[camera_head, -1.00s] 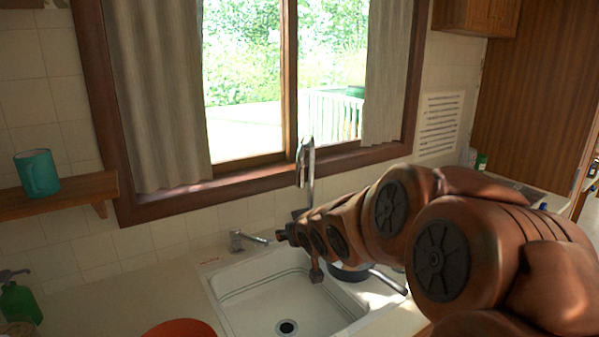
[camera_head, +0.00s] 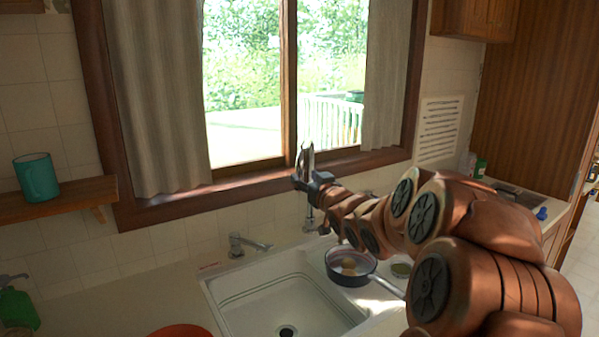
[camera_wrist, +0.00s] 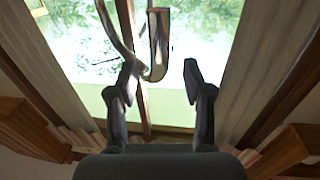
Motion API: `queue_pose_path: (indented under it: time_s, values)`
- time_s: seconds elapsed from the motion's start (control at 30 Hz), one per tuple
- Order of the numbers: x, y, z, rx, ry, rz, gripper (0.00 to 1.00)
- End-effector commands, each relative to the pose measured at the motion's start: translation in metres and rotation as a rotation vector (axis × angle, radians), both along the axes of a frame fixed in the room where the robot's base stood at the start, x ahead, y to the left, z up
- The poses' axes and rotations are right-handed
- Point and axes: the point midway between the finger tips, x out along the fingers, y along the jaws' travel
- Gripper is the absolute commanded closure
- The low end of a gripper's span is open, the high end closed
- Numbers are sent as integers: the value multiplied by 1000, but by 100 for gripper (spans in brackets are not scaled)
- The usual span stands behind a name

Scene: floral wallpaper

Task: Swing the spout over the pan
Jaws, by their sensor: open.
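A tall chrome spout (camera_head: 309,150) rises behind the sink in front of the window; my arm hides part of its post. In the wrist view the curved spout (camera_wrist: 158,40) hangs in front of the window, its lower end near the gap between my fingertips. My gripper (camera_head: 300,176) is at the spout's upper part in the head view. In the wrist view my gripper (camera_wrist: 160,74) is open, and I cannot tell whether a finger touches the spout. The dark pan (camera_head: 351,279), with something yellowish inside, sits right of the sink basin, its handle pointing right.
The white sink (camera_head: 290,297) is empty. A low chrome fixture (camera_head: 247,246) stands at its back left. A red bowl (camera_head: 180,331) and green bottle (camera_head: 18,308) are on the left counter. A teal mug (camera_head: 36,178) is on the shelf. The window sill (camera_head: 240,187) is behind the spout.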

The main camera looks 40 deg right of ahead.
Motion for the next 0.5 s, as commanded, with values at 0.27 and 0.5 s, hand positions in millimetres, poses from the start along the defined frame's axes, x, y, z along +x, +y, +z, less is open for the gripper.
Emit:
queue_pose_path:
  time_s: [0.27,0.5]
  values:
    - [30,-6,1,0,1,0,50]
    - [43,-8,2,-1,-2,0,50]
